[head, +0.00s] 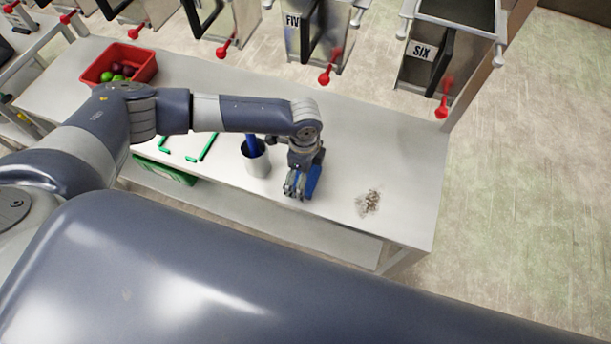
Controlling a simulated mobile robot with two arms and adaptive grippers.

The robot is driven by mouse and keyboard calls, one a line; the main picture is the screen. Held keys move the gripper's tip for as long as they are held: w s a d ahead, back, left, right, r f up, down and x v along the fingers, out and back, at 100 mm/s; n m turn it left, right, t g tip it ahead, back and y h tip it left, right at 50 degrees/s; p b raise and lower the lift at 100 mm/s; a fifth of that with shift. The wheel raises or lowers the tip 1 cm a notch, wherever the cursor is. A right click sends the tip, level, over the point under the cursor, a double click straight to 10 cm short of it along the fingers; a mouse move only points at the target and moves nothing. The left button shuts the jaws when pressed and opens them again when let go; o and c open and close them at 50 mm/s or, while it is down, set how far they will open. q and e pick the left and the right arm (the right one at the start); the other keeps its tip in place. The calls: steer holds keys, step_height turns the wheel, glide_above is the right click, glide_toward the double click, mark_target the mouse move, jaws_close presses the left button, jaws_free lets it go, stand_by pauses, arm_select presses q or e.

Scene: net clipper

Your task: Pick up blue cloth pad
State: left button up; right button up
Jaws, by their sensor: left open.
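The blue cloth pad (314,181) is partly hidden behind my left gripper, near the front edge of the white table (405,165). My left gripper (296,190) points down right at the pad, with its fingers at the pad's left side in the picture. It is open. I cannot tell whether the fingers touch the pad or whether the pad lies flat. My right gripper is not in view.
A pile of debris (369,203) lies to the right. Green corner marks (207,148) and a red bin (145,72) with fruit are further left. Machines with red-knobbed levers line the back.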

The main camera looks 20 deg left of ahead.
arm_select(q)
steer(key=shift+f, duration=0.2)
steer(key=c, duration=0.8)
steer(key=shift+c, duration=0.3)
steer(key=shift+r, duration=0.1)
steer(key=shift+r, duration=0.4)
step_height(320, 180, up, 2)
steer(key=shift+w+r+b, duration=0.1)
steer(key=shift+b, duration=0.65)
steer(key=s+d+r+b, duration=0.1)
steer(key=s+d, duration=0.1)
steer(key=s, duration=0.5)
steer(key=s+d+r+b, duration=0.1)
steer(key=s+d+b, duration=0.1)
steer(key=s, duration=0.6)
steer(key=shift+s+d, duration=0.25)
steer(key=shift+s, duration=0.05)
